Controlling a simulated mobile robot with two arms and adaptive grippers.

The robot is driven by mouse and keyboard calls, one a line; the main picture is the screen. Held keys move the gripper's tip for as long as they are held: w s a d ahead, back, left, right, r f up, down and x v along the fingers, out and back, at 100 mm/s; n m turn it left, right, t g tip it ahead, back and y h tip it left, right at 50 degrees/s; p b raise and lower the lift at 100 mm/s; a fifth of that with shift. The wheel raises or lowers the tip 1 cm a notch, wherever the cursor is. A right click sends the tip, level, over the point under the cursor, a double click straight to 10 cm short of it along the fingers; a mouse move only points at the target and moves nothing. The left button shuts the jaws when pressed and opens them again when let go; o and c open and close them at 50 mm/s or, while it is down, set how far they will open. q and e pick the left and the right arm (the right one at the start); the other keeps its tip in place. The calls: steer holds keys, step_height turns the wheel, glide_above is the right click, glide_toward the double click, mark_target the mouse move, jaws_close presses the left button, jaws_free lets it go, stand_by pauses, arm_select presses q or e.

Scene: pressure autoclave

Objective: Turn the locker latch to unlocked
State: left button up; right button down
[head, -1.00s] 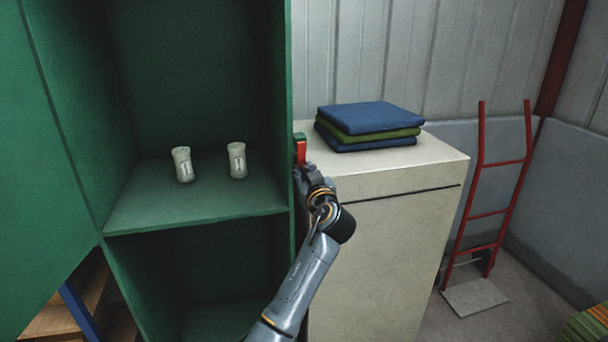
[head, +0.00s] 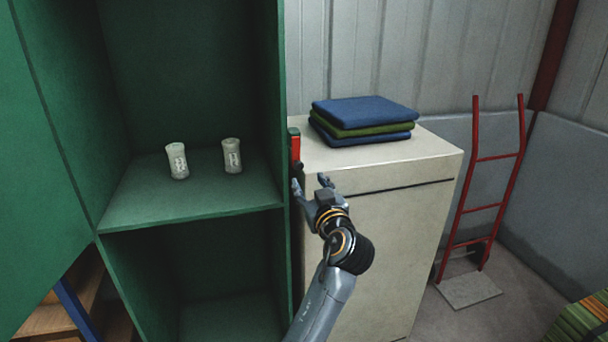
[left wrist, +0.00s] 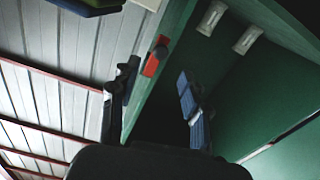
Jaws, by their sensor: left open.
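The green locker (head: 195,210) stands open at the left. Its latch shows as a small red upright piece (head: 295,144) on the outer right side of the locker, near the front edge. In the left wrist view the red latch piece (left wrist: 155,57) lies ahead of the fingers, close to the left finger's tip. My left gripper (head: 311,183) is open and empty, just below and to the right of the latch, with a small gap seen between them. Its spread fingers also show in the left wrist view (left wrist: 158,88). My right gripper is not in view.
Two whitish cups (head: 177,161) (head: 232,155) stand on the locker shelf. A beige cabinet (head: 390,230) stands close on the right, with folded blue and green cloths (head: 365,118) on top. A red hand truck (head: 486,190) leans at the back wall.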

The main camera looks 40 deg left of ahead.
arm_select(q)
steer(key=shift+v, duration=1.25)
